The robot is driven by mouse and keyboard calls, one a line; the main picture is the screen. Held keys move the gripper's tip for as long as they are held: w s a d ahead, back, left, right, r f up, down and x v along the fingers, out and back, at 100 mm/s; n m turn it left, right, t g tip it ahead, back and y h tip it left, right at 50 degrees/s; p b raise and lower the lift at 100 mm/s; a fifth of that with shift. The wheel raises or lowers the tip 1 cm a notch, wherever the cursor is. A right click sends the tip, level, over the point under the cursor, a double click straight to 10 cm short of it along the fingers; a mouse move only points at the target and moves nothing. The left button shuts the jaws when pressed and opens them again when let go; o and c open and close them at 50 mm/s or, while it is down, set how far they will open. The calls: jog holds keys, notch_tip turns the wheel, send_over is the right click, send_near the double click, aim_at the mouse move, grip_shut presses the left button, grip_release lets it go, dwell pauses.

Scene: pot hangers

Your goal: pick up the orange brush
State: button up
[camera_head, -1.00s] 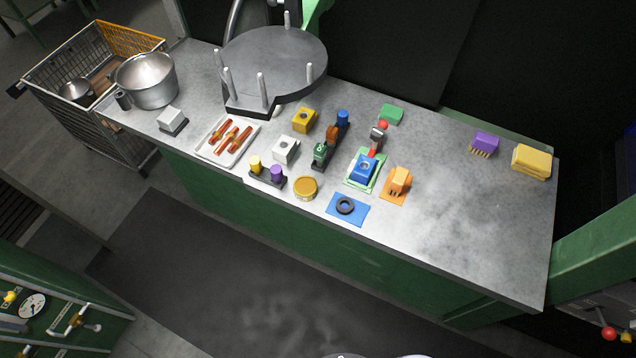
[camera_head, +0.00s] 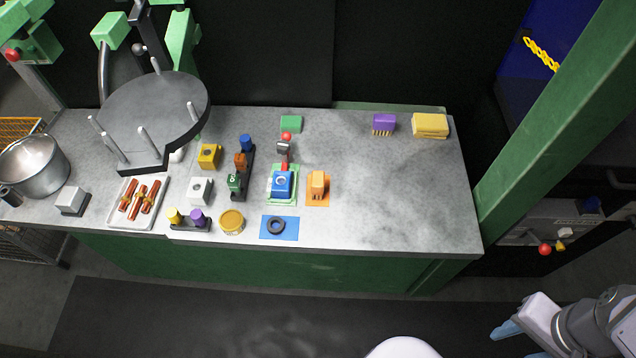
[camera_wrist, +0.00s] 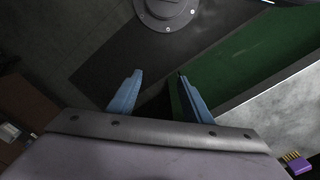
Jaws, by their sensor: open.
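My gripper (camera_head: 515,342) is at the lower right of the head view, off the counter's front right corner and well away from the brush. In the wrist view my gripper (camera_wrist: 157,78) shows two blue fingers spread apart with nothing between them.
A purple brush (camera_head: 384,124) and a yellow sponge-like block (camera_head: 430,126) lie at the counter's back right. The blue block (camera_head: 282,184) stands close left of the orange brush. A green post (camera_head: 560,110) rises beyond the right end. The counter's right front is clear.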

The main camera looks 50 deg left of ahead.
jog(key=shift+o, duration=0.2)
jog(key=w+a+r+n, duration=0.2)
jog(key=w+a+r, duration=0.1)
jog(key=w+a, duration=0.7)
jog(key=w+a+n, duration=0.2)
jog(key=a, duration=0.7)
jog(key=w+a+n, duration=0.1)
jog(key=w+a, duration=0.1)
jog(key=a, duration=0.6)
jog(key=n+p, duration=0.1)
jog(key=n, duration=0.3)
send_over(318, 178)
jog(key=f, duration=0.2)
jog(key=shift+a+f, duration=0.2)
jog(key=shift+f, duration=0.1)
jog(key=shift+d+f+p, duration=0.2)
jog(key=shift+f+p, duration=1.4)
jog(key=shift+f, duration=2.05)
jog(key=shift+c, duration=0.4)
